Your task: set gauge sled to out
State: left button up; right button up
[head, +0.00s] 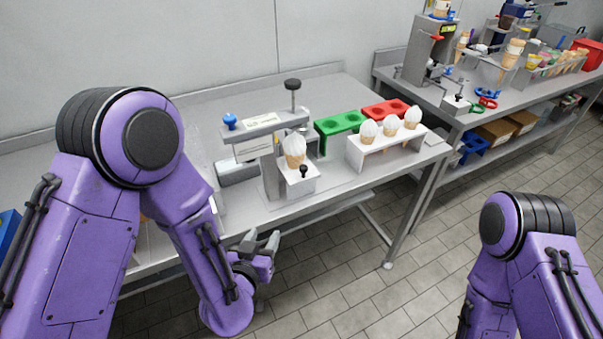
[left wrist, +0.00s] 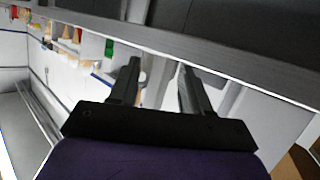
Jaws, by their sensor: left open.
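A grey bench fixture (head: 270,172) stands on the near table, with a labelled top arm, a blue knob and a tall black-knobbed rod. A pale block with a small black knob (head: 304,170) sits at its front right and looks like the gauge sled. A white-topped cone (head: 294,150) stands upright at this block. My left gripper (head: 262,242) is open and empty, in front of the table's front edge and below the fixture. In the left wrist view its two fingers (left wrist: 160,80) are spread apart, with the table edge behind them. My right gripper is out of view.
A white rack (head: 384,153) with several white-topped cones stands right of the fixture, with green (head: 340,122) and red (head: 385,107) holders behind it. The table's front edge (head: 350,195) lies between my left gripper and the fixture. A second bench at the back right is crowded.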

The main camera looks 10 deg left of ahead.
aim_at(302, 171)
pick_arm(q)
jog(key=w+d+r+m+t+h, duration=0.25)
jog(key=d+r, duration=0.25)
jog(key=r, duration=0.5)
jog(key=shift+t, duration=0.45)
jog(key=p+x, duration=0.3)
jog(key=x, duration=0.6)
jog(key=shift+w+r, duration=0.15)
jog(key=shift+w, duration=0.5)
jog(key=shift+d, duration=0.1)
grip_shut()
